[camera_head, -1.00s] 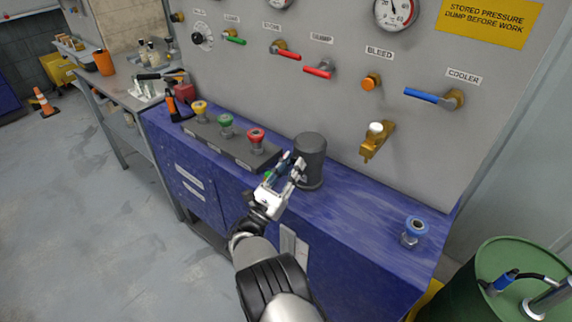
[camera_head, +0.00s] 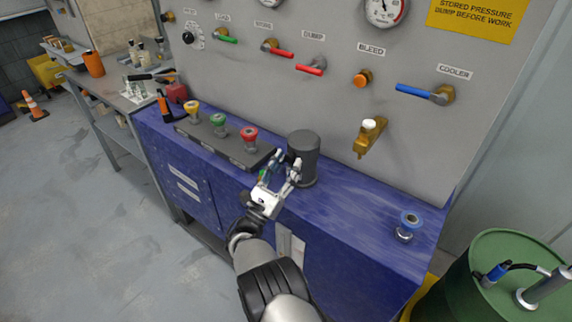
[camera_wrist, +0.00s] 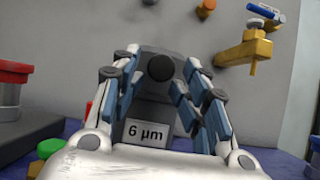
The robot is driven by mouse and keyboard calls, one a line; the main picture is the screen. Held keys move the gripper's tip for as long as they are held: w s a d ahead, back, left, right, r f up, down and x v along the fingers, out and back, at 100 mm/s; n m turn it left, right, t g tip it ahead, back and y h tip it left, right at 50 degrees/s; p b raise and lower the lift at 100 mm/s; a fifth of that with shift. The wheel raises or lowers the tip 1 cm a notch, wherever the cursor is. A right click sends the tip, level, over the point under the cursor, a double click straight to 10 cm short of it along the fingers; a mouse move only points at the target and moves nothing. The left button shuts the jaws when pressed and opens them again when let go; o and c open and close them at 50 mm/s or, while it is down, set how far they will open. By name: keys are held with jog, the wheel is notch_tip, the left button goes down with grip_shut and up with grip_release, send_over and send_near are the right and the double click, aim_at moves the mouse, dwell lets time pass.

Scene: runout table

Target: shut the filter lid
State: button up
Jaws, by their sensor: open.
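The filter (camera_head: 304,165) is a dark grey upright cylinder on the blue bench, with its grey lid (camera_head: 304,139) at the top. I cannot tell whether the lid is fully seated. In the wrist view the filter (camera_wrist: 158,108) stands straight ahead, with a "6 µm" label low on its front and a round black knob (camera_wrist: 160,68) near its top. My gripper (camera_head: 282,165) is open, just left of and in front of the filter. Its fingers (camera_wrist: 160,95) show on both sides of the knob in the wrist view. Contact cannot be told.
The blue bench top (camera_head: 350,201) is clear to the right, up to a blue-topped fitting (camera_head: 408,226). A grey block (camera_head: 225,145) with yellow, green and red caps lies left of the filter. A brass tap (camera_head: 369,138) juts from the panel behind. A green drum (camera_head: 505,265) stands at right.

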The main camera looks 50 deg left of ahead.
jog(key=shift+w+d+f+h, duration=0.1)
jog(key=shift+w+f+h, duration=0.1)
jog(key=shift+f+h, duration=0.1)
jog(key=v, duration=1.2)
jog(key=shift+s+r, duration=0.15)
